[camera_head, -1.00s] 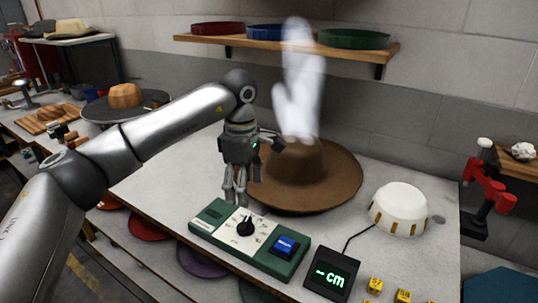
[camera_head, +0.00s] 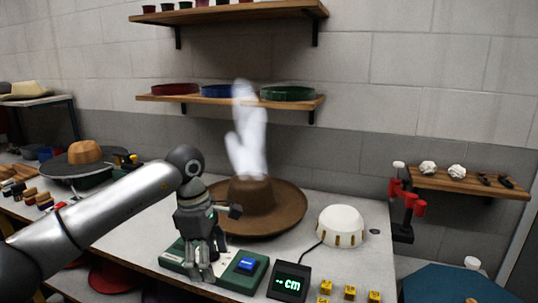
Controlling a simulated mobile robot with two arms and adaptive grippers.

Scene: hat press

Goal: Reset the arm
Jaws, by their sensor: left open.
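My left gripper (camera_head: 203,268) hangs pointing down in front of the green control box (camera_head: 243,279), its fingers apart and empty. It hides the box's dial. The box's blue button (camera_head: 247,264) shows to the right of the fingers. A brown wide-brimmed hat (camera_head: 279,215) lies on the bench just behind the gripper, with white steam rising from its crown. My right gripper is not in view.
Yellow tagged blocks (camera_head: 349,292) lie at the front. A red clamp-like fixture (camera_head: 407,199) is at the right edge.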

